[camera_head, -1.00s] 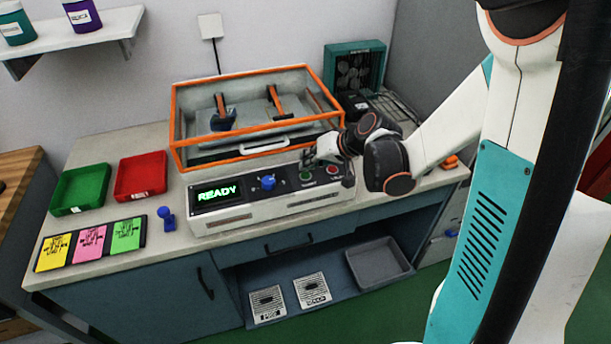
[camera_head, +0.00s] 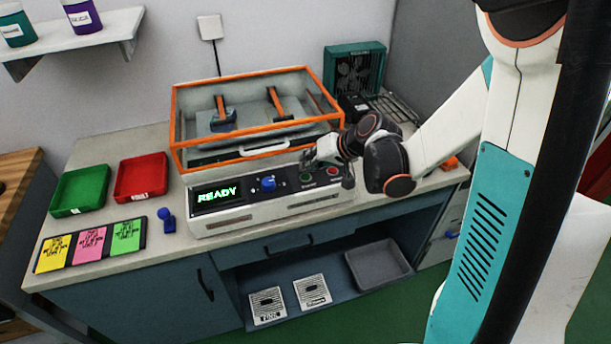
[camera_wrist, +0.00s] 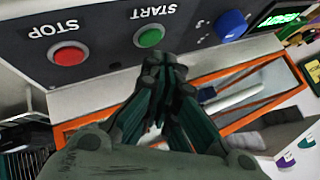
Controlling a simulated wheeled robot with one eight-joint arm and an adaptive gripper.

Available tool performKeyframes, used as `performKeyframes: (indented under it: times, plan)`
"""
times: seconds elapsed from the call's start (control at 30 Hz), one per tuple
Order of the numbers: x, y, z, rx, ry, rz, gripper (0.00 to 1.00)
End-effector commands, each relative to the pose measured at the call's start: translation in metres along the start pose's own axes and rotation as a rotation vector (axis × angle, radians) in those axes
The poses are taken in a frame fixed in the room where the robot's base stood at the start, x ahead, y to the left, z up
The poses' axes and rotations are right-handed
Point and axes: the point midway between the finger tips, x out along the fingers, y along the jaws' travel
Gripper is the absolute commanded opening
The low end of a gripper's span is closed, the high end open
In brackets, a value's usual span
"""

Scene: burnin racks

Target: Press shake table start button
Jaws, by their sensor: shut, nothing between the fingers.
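The shake table's control panel (camera_head: 240,222) stands at the front of the bench, with a lit display reading READY (camera_head: 217,194). The green START button (camera_head: 306,178) is on its right half, between a blue knob (camera_head: 268,183) and the red STOP button (camera_head: 333,171). My gripper (camera_head: 309,161) is shut and empty, just behind and above the green button. In the wrist view, which is upside down, my fingertips (camera_wrist: 165,64) lie close to the green button (camera_wrist: 149,37) but do not cover it. I cannot see contact.
An orange-framed clear enclosure (camera_head: 255,145) with a white handle stands behind the panel. Red (camera_head: 141,176) and green (camera_head: 80,190) trays and coloured cards (camera_head: 90,244) lie to the left. A teal fan box (camera_head: 355,68) stands at the back right.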

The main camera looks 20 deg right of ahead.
Motion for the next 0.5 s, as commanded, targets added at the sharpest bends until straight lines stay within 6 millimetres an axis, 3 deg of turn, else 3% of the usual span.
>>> performKeyframes:
  times: [0.5]
  plan:
    - [0.0057, 0.0042, 0.0044, 0.000, 0.000, 0.000, 0.00]
